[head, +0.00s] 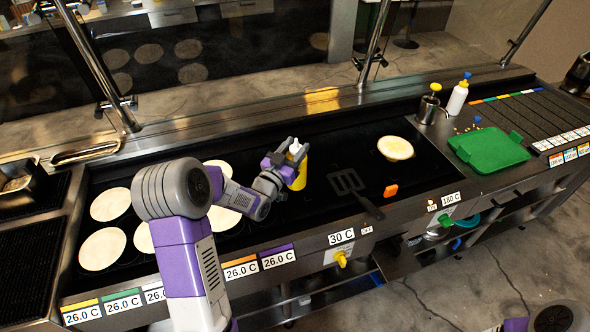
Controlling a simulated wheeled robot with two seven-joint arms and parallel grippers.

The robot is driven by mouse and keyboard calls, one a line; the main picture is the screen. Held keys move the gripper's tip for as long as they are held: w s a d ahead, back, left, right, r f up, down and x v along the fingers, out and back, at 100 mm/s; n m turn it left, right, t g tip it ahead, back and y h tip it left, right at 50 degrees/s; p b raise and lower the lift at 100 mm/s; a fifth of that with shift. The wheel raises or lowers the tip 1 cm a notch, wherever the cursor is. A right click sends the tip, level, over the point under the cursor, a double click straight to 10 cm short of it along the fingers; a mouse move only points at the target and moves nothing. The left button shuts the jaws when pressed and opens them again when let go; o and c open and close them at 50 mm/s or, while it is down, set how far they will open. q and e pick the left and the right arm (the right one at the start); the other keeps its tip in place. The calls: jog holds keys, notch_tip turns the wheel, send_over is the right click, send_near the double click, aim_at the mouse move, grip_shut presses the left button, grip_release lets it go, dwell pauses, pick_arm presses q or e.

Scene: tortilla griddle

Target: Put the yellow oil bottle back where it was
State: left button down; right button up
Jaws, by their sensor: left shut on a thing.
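The yellow oil bottle (299,179) has a white top and stands out over the dark griddle (330,150) near its middle. My left gripper (286,160) is shut on the bottle, around its upper part. The bottle looks about upright. I cannot tell whether its base touches the griddle or hangs just above it. Part of my right arm shows at the bottom right corner, but its gripper is out of view.
Several tortillas lie on the griddle's left; one tortilla (395,148) lies right. A spatula (350,183) and orange piece (391,190) are right of the bottle.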

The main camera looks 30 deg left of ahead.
pick_arm(q)
jog(key=shift+f+b, duration=0.55)
jog(key=shift+f, duration=2.05)
jog(key=c, duration=0.5)
grip_release()
jog(key=shift+c, duration=0.2)
jog(key=s+f, duration=0.1)
jog(key=s, duration=0.6)
jog(key=shift+s, duration=0.25)
